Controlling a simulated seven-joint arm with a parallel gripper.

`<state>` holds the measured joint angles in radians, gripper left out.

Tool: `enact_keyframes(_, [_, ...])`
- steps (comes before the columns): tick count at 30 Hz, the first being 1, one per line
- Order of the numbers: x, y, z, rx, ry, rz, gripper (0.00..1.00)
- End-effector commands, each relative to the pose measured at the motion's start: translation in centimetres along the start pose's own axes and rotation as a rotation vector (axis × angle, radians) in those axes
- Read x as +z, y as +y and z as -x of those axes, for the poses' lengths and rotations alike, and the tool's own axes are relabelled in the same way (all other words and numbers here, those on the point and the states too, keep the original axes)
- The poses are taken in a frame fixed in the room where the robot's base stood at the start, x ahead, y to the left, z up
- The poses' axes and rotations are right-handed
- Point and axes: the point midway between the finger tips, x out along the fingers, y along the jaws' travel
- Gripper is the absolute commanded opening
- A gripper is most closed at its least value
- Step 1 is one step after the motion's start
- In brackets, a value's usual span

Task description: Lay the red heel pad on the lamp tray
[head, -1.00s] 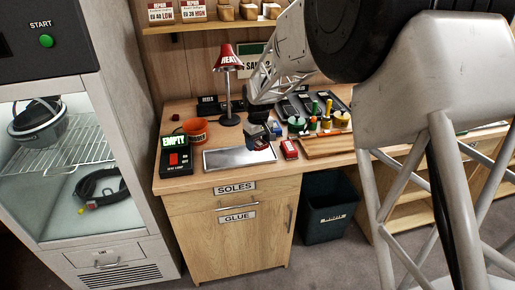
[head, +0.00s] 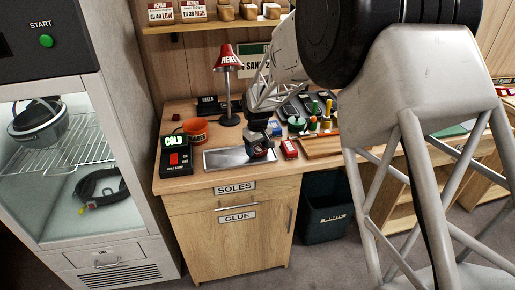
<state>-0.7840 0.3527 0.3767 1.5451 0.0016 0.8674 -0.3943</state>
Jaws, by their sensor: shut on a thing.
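The lamp tray (head: 222,161) is a flat silver metal plate on the front of the wooden bench, in front of the red-shaded heat lamp (head: 227,58). My gripper (head: 259,152) points down over the right part of the tray, very low. It is shut on the red heel pad (head: 262,154), of which only a small red bit shows between the dark fingers. The pad is at or just above the tray surface; I cannot tell if it touches. The control box (head: 176,157) left of the tray reads "COLD".
A red block (head: 289,149) stands just right of the tray. An orange tub (head: 195,130) is behind it on the left. Several small bottles and jars (head: 313,120) stand at the right by a wooden board (head: 323,147). The tray's left part is clear.

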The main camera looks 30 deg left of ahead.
Motion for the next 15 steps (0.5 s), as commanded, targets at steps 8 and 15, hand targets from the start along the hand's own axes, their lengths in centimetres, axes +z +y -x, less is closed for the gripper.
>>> enact_keyframes(8, [0.0, 0.0, -0.03, 0.0, 0.0, 0.0, 0.41])
enact_keyframes(15, [0.0, 0.0, -0.31, 0.0, 0.0, 0.0, 0.76])
